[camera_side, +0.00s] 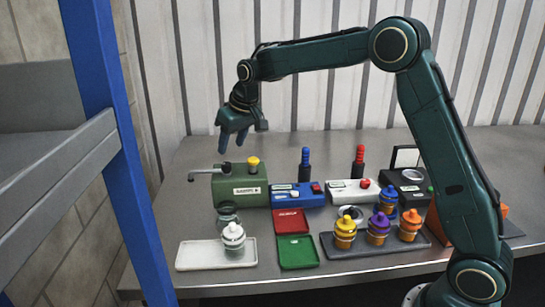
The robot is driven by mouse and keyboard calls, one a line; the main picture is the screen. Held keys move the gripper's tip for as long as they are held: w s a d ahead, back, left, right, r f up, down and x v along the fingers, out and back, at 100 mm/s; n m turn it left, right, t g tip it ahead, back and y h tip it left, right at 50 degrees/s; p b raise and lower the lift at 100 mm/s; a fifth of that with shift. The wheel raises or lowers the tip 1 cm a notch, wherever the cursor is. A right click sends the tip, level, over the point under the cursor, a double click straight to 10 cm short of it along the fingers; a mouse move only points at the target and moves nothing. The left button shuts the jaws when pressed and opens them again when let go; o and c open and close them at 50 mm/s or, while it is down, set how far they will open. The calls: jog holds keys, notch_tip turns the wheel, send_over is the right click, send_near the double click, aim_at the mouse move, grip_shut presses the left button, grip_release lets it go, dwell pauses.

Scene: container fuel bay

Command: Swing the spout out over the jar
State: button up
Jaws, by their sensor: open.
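A green box (240,188) with a label and a yellow knob (253,162) stands at the left of the bench. A thin grey spout (205,174) comes off its top left and reaches out to the left, with its tip past the box's left side. My gripper (233,141) is open, points down and hangs above and behind the box, apart from the spout. Nothing shows between its fingers.
A white tray (190,254) holds a white-capped jar (233,236) at the front left. Red (291,221) and green (296,251) trays lie beside it. Blue (297,196) and white (350,192) boxes stand right. A dark tray (360,249) holds several orange-based jars. A blue post (118,140) stands left.

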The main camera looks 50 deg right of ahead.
aim_at(226, 164)
jog(key=shift+x, duration=3.5)
grip_shut()
